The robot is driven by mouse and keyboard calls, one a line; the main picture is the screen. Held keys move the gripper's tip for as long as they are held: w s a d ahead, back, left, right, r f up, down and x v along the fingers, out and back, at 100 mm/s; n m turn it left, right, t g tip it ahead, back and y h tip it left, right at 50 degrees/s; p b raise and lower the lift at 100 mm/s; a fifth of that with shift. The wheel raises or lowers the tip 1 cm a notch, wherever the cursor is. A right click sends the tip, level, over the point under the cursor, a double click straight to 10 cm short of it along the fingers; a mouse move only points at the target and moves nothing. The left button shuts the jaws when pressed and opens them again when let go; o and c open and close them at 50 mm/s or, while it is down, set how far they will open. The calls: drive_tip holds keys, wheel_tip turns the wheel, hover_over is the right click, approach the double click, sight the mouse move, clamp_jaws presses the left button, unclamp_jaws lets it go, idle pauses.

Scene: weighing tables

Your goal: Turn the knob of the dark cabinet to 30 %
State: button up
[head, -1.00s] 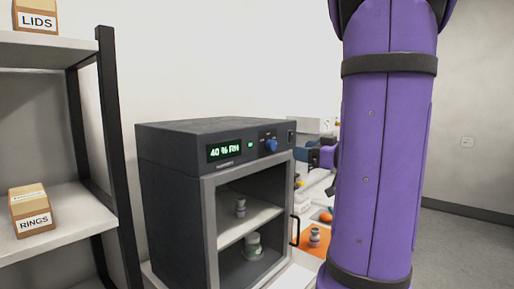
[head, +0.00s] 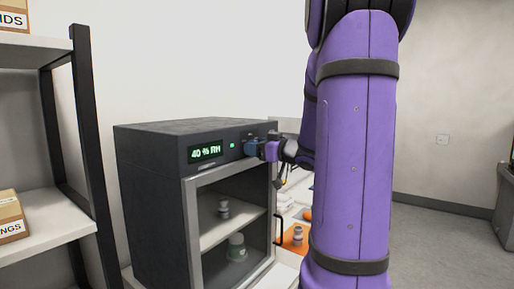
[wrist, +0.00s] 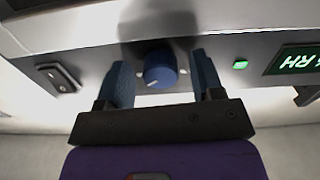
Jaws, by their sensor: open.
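The dark cabinet (head: 150,190) stands left of centre in the head view, its glass-framed door on the front. Its display (head: 205,151) reads 40 % RH in green; part of it also shows in the wrist view (wrist: 298,60). The blue knob (wrist: 160,70) is on the panel in the wrist view, with a pale pointer mark on its face. My gripper (wrist: 163,80) is open, one blue finger on each side of the knob with gaps between. In the head view my gripper (head: 258,149) is at the panel and hides the knob.
A green light (wrist: 240,65) and a rocker switch (wrist: 58,77) flank the knob on the panel. Small jars stand inside the cabinet. A shelf rack (head: 85,130) with boxes is at the left. An orange mat (head: 297,244) lies right of the cabinet.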

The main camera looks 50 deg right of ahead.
drive_tip(key=c, duration=0.9)
drive_tip(key=shift+c, duration=0.2)
drive_tip(key=shift+n, duration=0.4)
drive_tip(key=n, duration=1)
drive_tip(key=shift+n, duration=0.4)
